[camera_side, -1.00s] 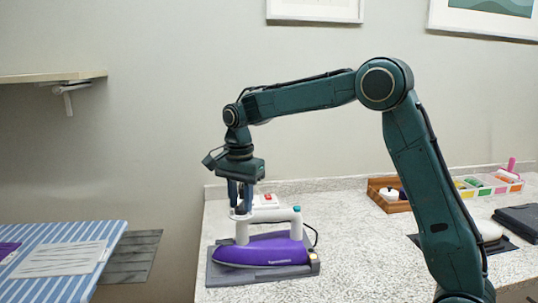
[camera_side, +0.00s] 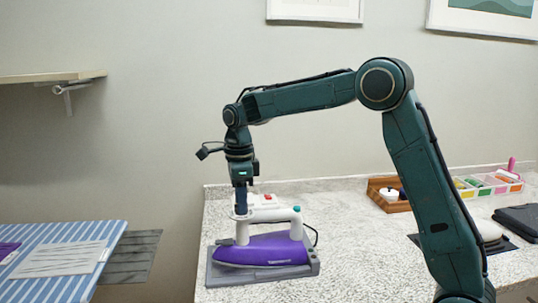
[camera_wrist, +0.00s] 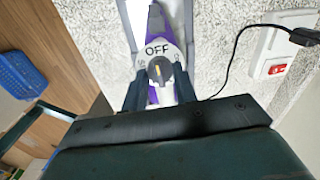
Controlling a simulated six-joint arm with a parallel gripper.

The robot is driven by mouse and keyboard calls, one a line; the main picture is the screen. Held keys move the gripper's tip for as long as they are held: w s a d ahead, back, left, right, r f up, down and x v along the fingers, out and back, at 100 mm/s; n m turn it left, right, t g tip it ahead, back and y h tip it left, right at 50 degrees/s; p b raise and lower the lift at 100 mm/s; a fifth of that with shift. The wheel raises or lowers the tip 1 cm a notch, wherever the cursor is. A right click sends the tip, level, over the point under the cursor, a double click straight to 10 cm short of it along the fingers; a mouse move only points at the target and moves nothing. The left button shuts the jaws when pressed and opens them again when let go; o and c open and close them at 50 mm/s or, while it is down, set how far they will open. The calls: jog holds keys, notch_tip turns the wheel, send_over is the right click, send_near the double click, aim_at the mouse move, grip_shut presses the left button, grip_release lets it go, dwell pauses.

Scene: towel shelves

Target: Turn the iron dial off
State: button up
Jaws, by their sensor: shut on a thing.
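The iron (camera_side: 265,250), purple with a white handle, lies on a dark grey rest at the counter's left end. Its dial (camera_wrist: 160,70) is a dark round knob with a yellow mark, just below the black word OFF (camera_wrist: 157,49) on a white plate in the wrist view. The mark stands nearly upright in that view, toward OFF. My gripper (camera_side: 241,211) points straight down over the handle's left end. In the wrist view its two fingers (camera_wrist: 160,88) are on either side of the dial, shut on it. The dial is hidden by the fingers in the side view.
A white socket with a red switch (camera_wrist: 277,69) and a black cord (camera_wrist: 232,62) lie beside the iron. A striped ironing board (camera_side: 60,250) stands left. A wooden tray (camera_side: 383,195) and colored box (camera_side: 490,187) are at the right. The mid-counter is clear.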

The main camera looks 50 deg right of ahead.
jog(key=shift+m, duration=0.5)
jog(key=o, duration=1)
jog(key=shift+r, duration=0.1)
notch_tip(320, 180, up, 14)
jog(key=shift+f, duration=0.2)
jog(key=shift+s, duration=0.1)
dwell(0.4)
